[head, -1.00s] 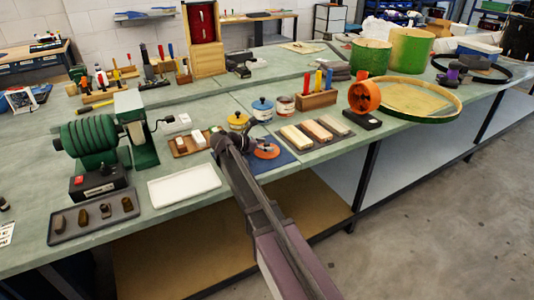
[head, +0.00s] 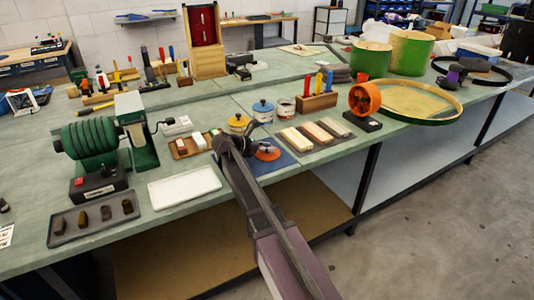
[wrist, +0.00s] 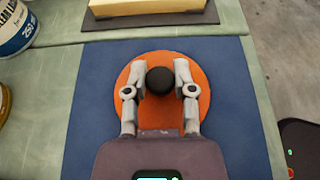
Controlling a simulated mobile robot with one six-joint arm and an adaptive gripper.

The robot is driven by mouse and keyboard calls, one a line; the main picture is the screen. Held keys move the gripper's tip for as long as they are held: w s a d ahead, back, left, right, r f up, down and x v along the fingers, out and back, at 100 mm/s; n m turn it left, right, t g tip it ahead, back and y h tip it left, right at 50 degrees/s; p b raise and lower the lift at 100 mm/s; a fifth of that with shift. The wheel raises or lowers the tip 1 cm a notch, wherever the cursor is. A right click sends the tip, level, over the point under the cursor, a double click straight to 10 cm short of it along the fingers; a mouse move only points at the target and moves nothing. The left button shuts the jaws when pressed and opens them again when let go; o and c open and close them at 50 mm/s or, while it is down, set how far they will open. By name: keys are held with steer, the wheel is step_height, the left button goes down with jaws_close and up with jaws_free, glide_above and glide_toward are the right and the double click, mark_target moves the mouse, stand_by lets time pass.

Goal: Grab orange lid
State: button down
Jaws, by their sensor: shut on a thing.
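The orange lid (head: 268,154) is a round orange disc with a black knob (wrist: 160,81) at its middle. In the wrist view the lid (wrist: 162,112) lies over the blue mat (wrist: 92,112); I cannot tell if it is raised above it. My gripper (wrist: 160,78) is at the lid's centre, with one finger on each side of the knob, shut on it. In the head view my arm hides part of the mat and the gripper's fingers are hard to make out.
A yellow tin (head: 238,123), a blue tin (head: 263,110) and another tin (head: 285,109) stand behind the mat. A white tray (head: 185,186) lies to the left. The bench's front edge is close.

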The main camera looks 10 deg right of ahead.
steer(key=shift+r, duration=0.1)
stand_by(0.3)
step_height(320, 180, up, 3)
steer(key=p, duration=0.3)
steer(key=shift+r, duration=0.15)
steer(key=s+r+p, duration=0.1)
steer(key=s+p, duration=0.1)
steer(key=s, duration=1.4)
steer(key=shift+d+r, duration=0.2)
steer(key=shift+r, duration=0.05)
